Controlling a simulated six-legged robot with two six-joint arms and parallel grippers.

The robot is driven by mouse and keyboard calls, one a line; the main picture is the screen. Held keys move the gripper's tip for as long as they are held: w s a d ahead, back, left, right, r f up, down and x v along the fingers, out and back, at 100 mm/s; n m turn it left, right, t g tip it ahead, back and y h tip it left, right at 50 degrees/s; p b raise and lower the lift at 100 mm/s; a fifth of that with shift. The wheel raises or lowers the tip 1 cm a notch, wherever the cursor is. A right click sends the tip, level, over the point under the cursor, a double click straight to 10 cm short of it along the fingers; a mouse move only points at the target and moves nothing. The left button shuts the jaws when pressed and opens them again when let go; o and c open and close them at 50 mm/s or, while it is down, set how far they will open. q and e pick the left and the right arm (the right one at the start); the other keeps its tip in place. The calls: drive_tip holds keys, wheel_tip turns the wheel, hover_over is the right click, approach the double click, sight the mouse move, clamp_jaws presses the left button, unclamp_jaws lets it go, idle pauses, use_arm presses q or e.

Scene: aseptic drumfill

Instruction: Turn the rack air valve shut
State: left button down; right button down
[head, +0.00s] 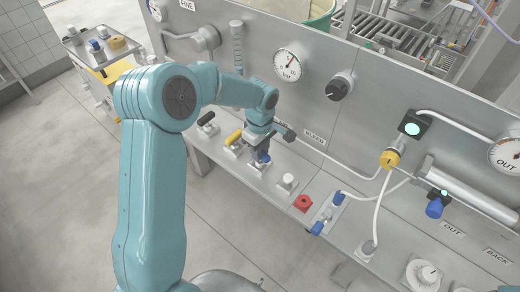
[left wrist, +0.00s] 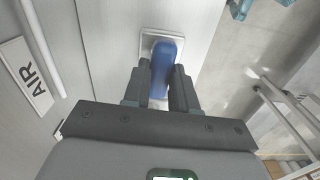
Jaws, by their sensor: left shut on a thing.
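A blue valve handle (head: 264,158) stands on a pale base plate on the front ledge of the rack. In the left wrist view the blue handle (left wrist: 167,54) lies between the two dark fingers, in front of its pale square plate (left wrist: 149,43). An AIR label (left wrist: 27,75) is on the panel to the left of it. My left gripper (head: 260,146) is above the ledge, pointing down, with its jaws shut on the blue handle. The gripper hides part of the handle and its base.
Black (head: 206,119) and yellow (head: 234,136) handles stand left of the gripper. A white knob (head: 288,180) and a red one (head: 303,203) are to its right. The upright panel with a gauge (head: 287,65) and a black knob (head: 337,88) rises behind. The floor in front is clear.

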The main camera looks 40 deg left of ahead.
use_arm(q)
drive_tip(key=m+b, duration=0.2)
drive_tip(key=m, duration=0.1)
drive_tip(key=shift+w+m, duration=0.1)
drive_tip(key=shift+m, duration=0.2)
drive_tip(key=m+b, duration=0.1)
drive_tip(key=m, duration=0.3)
drive_tip(key=shift+r+m, duration=0.1)
drive_tip(key=shift+m, duration=0.2)
drive_tip(key=m+b, duration=0.1)
drive_tip(key=m, duration=0.3)
drive_tip(key=shift+r+m, duration=0.1)
drive_tip(key=shift+m, duration=2.4)
drive_tip(key=shift+w, duration=0.1)
drive_tip(key=c, duration=0.9)
unclamp_jaws()
drive_tip(key=shift+c, duration=0.2)
drive_tip(key=shift+o, duration=0.2)
